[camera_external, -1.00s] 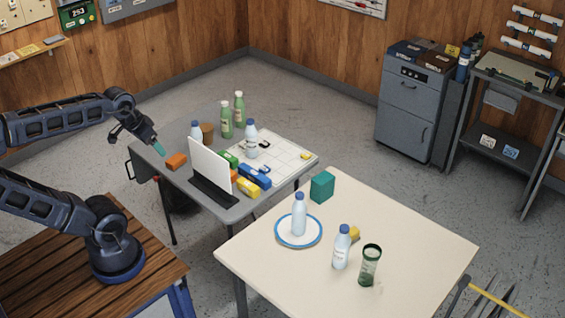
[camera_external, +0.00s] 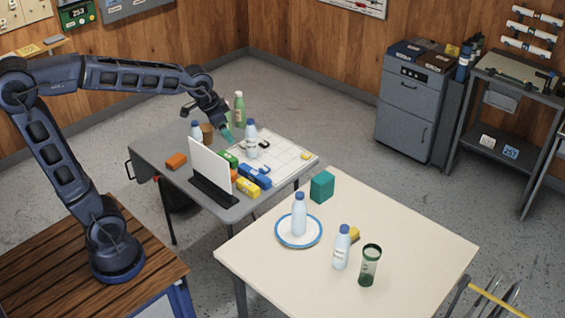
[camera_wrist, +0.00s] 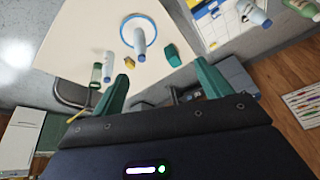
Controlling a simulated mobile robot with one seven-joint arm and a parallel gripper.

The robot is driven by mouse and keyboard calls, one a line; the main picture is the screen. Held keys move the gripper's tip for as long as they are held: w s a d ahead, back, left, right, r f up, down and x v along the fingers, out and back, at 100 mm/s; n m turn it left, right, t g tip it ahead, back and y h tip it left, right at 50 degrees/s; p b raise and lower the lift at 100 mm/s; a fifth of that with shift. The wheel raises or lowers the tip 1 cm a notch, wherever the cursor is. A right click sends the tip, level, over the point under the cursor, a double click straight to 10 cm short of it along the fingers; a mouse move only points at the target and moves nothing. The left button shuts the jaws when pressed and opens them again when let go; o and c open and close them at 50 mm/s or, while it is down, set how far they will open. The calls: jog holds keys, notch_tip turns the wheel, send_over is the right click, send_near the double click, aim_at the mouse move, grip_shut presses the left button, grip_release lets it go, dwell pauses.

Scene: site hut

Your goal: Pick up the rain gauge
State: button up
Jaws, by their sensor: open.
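A clear cylinder with a dark green rim and a green lower part, which looks like the rain gauge (camera_external: 370,265), stands upright near the front of the cream table (camera_external: 290,270). It also shows in the wrist view (camera_wrist: 97,75), left of my fingers. My gripper (camera_external: 226,132) is over the grey table at the back, well away from the gauge. Its two teal fingers are spread and empty in the wrist view (camera_wrist: 165,82).
A white bottle (camera_external: 341,248) stands close beside the gauge, with a yellow object (camera_external: 354,234) behind. Another bottle (camera_external: 299,215) stands on a blue-rimmed plate (camera_external: 279,239). A teal box (camera_external: 322,187) is at the table's back. The grey table (camera_external: 148,150) holds bottles, blocks and a white panel (camera_external: 210,168).

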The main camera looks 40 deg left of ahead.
jog(key=w+d+f+m, duration=0.35)
jog(key=w+d, duration=0.55)
jog(key=d, duration=0.4)
jog(key=m+g+h, duration=0.3)
jog(key=m, duration=0.2)
send_over(369, 266)
jog(key=w+a, duration=0.2)
jog(key=a, duration=0.2)
jog(key=f, duration=2.4)
jog(key=shift+s, duration=0.25)
jog(key=x, duration=0.9)
jog(key=shift+d+f, duration=0.25)
jog(key=shift+f, duration=0.05)
jog(key=shift+c, duration=0.5)
jog(key=c, duration=1.2)
